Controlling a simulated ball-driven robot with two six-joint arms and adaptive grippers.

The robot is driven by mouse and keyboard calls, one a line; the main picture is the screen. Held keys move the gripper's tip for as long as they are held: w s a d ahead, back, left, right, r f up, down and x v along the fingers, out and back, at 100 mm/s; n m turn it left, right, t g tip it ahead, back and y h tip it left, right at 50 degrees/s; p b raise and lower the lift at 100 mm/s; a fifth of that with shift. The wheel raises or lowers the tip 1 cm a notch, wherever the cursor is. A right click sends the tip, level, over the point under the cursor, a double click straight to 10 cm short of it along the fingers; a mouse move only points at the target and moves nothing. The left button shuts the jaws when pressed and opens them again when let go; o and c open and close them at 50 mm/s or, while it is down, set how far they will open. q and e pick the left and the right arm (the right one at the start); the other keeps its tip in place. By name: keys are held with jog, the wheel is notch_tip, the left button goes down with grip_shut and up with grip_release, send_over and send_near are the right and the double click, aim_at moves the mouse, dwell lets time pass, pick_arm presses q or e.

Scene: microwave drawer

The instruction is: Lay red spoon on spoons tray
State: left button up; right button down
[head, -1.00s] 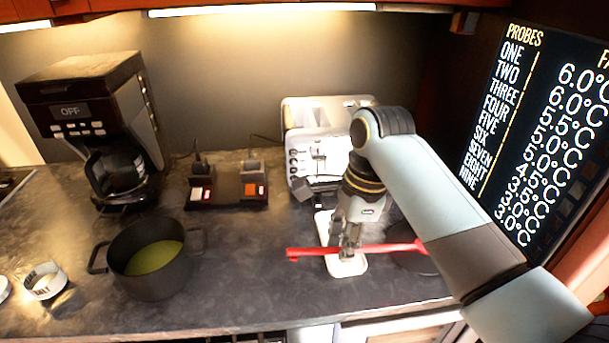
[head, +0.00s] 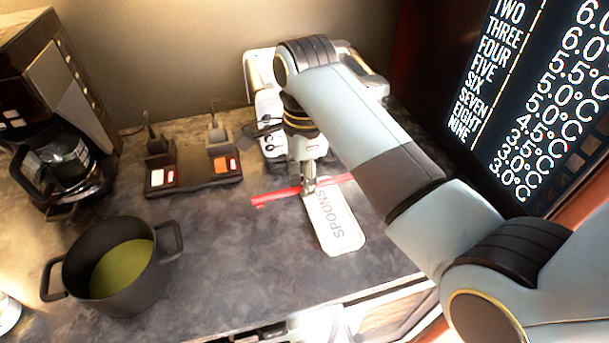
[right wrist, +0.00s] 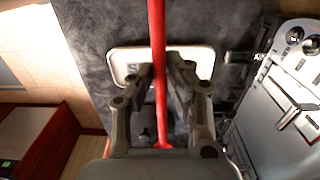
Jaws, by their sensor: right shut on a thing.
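The white spoons tray (head: 338,232), lettered SPOONS, lies flat on the counter. My right gripper (head: 310,188) is shut on the red spoon (head: 272,198). The spoon crosses the far end of the tray in the head view, roughly crosswise to its length, and sticks out on both sides. In the right wrist view the red spoon (right wrist: 157,45) runs between the fingers (right wrist: 168,82), in front of the tray (right wrist: 205,58). I cannot tell whether the spoon touches the tray. My left gripper is not in view.
A white toaster (head: 262,85) stands close behind the right gripper. A black dock (head: 193,172) is left of the tray. A black pot (head: 125,285) with green contents and a coffee maker (head: 60,130) are further left. Bare counter lies between the pot and the tray.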

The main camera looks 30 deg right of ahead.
notch_tip(320, 180, down, 2)
jog(key=shift+s+f+b, duration=0.1)
jog(key=shift+b, duration=0.2)
notch_tip(320, 180, down, 4)
jog(key=shift+r+b, duration=0.25)
jog(key=shift+b, duration=0.3)
jog(key=shift+f, duration=0.6)
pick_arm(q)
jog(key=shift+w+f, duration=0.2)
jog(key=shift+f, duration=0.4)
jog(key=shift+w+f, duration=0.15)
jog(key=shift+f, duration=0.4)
pick_arm(e)
jog(key=shift+f, duration=0.35)
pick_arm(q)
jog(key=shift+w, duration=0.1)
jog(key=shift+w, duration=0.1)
pick_arm(e)
jog(key=c, duration=1)
grip_release()
jog(key=o, duration=0.6)
jog(key=shift+c, duration=0.2)
